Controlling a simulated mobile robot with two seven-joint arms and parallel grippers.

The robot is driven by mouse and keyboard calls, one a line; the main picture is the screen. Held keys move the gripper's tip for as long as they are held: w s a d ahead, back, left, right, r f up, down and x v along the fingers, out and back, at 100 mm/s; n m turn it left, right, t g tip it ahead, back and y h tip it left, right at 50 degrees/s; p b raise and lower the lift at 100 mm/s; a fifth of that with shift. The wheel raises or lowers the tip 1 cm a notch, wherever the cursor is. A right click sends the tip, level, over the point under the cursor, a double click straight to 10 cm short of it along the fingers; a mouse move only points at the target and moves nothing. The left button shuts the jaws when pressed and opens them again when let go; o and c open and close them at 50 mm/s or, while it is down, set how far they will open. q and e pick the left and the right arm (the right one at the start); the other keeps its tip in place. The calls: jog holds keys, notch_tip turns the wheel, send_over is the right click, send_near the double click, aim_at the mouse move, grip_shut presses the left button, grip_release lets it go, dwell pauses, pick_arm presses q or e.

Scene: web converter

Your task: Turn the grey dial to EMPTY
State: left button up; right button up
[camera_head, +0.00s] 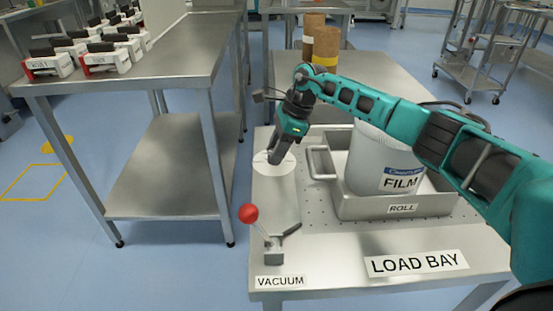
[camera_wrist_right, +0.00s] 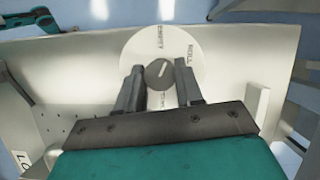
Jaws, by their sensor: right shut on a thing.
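The grey dial (camera_wrist_right: 158,73) is a small round knob on a white disc (camera_wrist_right: 146,45) in the right wrist view. The disc carries the words EMPTY at its top and ROLL at its right; a third word below is partly hidden. The dial's light pointer line slants up and right, between EMPTY and ROLL. My right gripper (camera_wrist_right: 160,92) is shut on the dial, one finger on each side. In the head view my right gripper (camera_head: 274,158) points down at the white disc (camera_head: 264,168) and hides the dial. My left gripper is not in view.
A red-knobbed lever (camera_head: 249,213) stands near the VACUUM label at the table's (camera_head: 340,278) front. A tray (camera_head: 350,207) with a white FILM roll (camera_head: 375,165) is right of the disc. A steel bench (camera_head: 165,58) with several boxed items stands at the left.

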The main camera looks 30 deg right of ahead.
jog(key=n+g+b, duration=0.1)
jog(key=n+b, duration=0.1)
jog(key=shift+w+f+n, duration=0.1)
jog(key=shift+f+n, duration=0.05)
jog(key=shift+n, duration=0.15)
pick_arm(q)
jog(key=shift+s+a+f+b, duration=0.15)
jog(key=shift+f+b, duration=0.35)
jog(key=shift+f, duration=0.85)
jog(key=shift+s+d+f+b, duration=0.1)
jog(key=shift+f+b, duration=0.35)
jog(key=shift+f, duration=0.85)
pick_arm(e)
jog(key=shift+n+g, duration=0.5)
jog(key=shift+n, duration=0.8)
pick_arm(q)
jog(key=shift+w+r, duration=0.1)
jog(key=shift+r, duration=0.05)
pick_arm(e)
jog(key=o, duration=1)
pick_arm(q)
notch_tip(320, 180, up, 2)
jog(key=p, duration=0.2)
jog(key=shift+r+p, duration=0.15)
jog(key=shift+p, duration=0.15)
pick_arm(e)
jog(key=v, duration=1.3)
